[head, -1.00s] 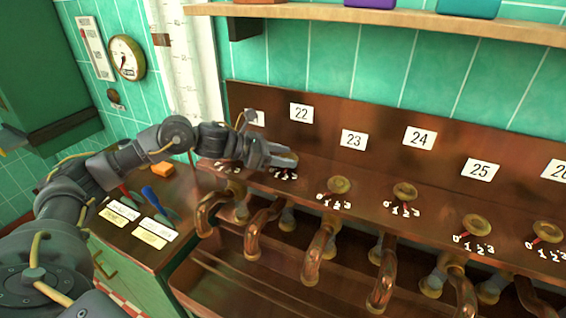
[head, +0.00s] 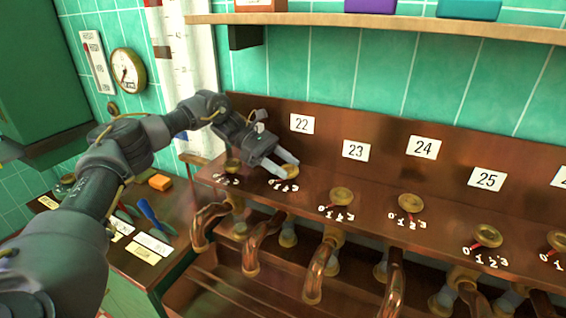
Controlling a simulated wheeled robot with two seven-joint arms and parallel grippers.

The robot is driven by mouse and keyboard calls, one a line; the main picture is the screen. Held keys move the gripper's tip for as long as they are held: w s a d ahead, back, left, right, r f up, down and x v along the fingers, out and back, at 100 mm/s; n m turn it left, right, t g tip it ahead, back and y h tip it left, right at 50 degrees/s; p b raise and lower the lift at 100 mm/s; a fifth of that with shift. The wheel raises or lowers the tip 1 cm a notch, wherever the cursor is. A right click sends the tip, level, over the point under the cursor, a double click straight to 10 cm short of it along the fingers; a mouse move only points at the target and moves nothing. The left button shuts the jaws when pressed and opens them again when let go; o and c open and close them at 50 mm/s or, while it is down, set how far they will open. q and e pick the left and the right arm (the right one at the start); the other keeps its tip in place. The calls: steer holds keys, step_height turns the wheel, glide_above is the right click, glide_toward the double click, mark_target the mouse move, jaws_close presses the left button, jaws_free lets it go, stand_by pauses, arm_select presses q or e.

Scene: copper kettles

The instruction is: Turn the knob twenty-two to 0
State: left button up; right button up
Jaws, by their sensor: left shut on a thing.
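Knob twenty-two (head: 292,172) is a round brass knob on the copper ledge below the white "22" plate (head: 302,124). My left gripper (head: 286,167) reaches it from the upper left, its two pale fingers shut around the knob. The fingers cover part of the knob. White scale marks (head: 284,186) show just in front of it, but its pointer is too small and covered to read. My right gripper is not in view.
Similar knobs stand along the ledge: one at left (head: 232,165), knob 23 (head: 342,195), knob 24 (head: 411,203) and knob 25 (head: 488,236). Curved copper spouts (head: 322,270) hang below. A wooden shelf (head: 380,20) runs above. A side counter with an orange block (head: 160,182) is at left.

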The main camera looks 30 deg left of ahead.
arm_select(q)
steer(key=shift+w+r+m+g+p, duration=0.1)
steer(key=shift+r+m+g+p, duration=0.05)
steer(key=shift+m+g+p, duration=0.4)
steer(key=shift+m+g, duration=0.25)
steer(key=shift+f+g, duration=0.2)
steer(key=shift+g, duration=0.1)
steer(key=o, duration=1)
steer(key=shift+d, duration=0.1)
steer(key=shift+p, duration=0.3)
